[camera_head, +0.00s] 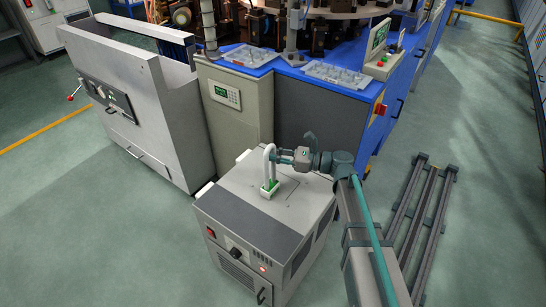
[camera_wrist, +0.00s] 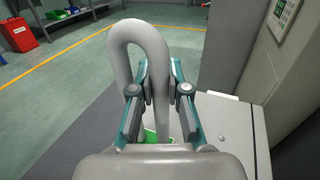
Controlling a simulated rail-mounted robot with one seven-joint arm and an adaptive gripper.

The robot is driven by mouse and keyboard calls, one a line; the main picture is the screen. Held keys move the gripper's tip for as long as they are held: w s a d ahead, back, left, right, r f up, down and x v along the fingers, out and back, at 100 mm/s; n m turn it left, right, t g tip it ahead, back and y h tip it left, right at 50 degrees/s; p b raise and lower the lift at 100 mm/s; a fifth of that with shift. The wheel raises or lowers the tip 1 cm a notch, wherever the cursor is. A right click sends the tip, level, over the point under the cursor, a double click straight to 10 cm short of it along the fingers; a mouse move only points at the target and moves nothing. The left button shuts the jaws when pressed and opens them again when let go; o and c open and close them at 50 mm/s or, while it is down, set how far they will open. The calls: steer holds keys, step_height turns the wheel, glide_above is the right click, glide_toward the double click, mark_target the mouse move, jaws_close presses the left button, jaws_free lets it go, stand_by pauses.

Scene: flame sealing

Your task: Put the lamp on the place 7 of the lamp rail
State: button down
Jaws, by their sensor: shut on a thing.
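The lamp, a white U-shaped tube (camera_head: 265,152), stands upright over the top of a grey cabinet (camera_head: 235,192). A green piece (camera_head: 270,184) shows at its foot, in a small white socket-like base. My gripper (camera_head: 284,156) reaches in from the right and is shut on the tube. In the wrist view the tube's bend (camera_wrist: 139,30) rises above my gripper (camera_wrist: 160,92), whose fingers flank the tube's right leg. Green (camera_wrist: 150,135) shows below between the fingers. I cannot tell whether the lamp is seated or lifted slightly. I cannot make out place 7 of a lamp rail.
A grey-and-blue machine (camera_head: 320,110) with a keypad panel stands close behind the cabinet. A large pale machine (camera_head: 150,110) stands at the left. Long grey rails (camera_head: 410,205) lie on the floor at right. Floor in the left front is clear.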

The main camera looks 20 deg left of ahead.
stand_by(0.3)
steer(key=c, duration=1.2)
jaws_free()
steer(key=shift+f, duration=0.1)
steer(key=shift+o, duration=0.2)
steer(key=w+d+p, duration=0.1)
steer(key=d+p, duration=0.1)
steer(key=d, duration=1)
steer(key=shift+w, duration=0.1)
steer(key=shift+c, duration=0.9)
